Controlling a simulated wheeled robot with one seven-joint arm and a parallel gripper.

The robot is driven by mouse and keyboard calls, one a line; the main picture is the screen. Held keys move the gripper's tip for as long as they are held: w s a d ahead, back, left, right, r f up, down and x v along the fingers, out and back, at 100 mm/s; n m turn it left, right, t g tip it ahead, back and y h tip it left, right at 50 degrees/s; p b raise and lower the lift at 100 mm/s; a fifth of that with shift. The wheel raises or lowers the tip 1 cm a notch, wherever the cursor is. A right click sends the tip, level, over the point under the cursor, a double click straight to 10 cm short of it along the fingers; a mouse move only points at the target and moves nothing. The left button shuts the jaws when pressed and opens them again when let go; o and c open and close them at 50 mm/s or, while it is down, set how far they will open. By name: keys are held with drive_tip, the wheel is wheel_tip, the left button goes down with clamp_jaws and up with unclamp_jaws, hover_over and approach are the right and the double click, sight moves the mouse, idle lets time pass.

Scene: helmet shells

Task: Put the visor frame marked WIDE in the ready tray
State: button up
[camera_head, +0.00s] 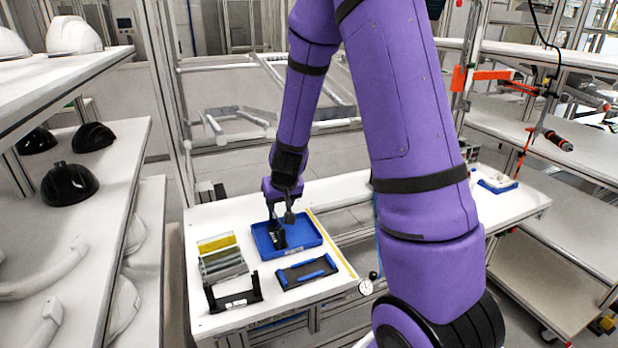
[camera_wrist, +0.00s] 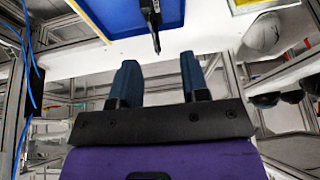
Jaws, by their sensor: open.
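The wrist view shows a black piece (camera_wrist: 152,18) reaching over the tray's near edge, beyond my fingertips. I cannot read a marking on it. My gripper (camera_head: 282,218) is over the tray; in the wrist view its two fingers (camera_wrist: 159,72) are apart with nothing between them.
A dark panel with blue edges (camera_head: 306,272) lies in front of the tray. Clear and yellow-edged pieces (camera_head: 221,258) stand in a row at the left. Shelves with helmet shells (camera_head: 70,184) stand at the left.

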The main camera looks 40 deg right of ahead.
drive_tip(key=s+a+r+n+y, duration=0.1)
drive_tip(key=s+a+r, duration=0.35)
drive_tip(key=r, duration=0.45)
drive_tip(key=s+a+r+n+y, duration=0.1)
drive_tip(key=s+a+r, duration=0.2)
drive_tip(key=s+r, duration=1)
drive_tip(key=s, duration=0.2)
drive_tip(key=s+r+n+h, duration=0.1)
drive_tip(key=s+r, duration=0.3)
drive_tip(key=s, duration=0.4)
drive_tip(key=shift+s+a+r+t, duration=0.15)
drive_tip(key=shift+a+r+t, duration=0.2)
drive_tip(key=shift+a, duration=0.1)
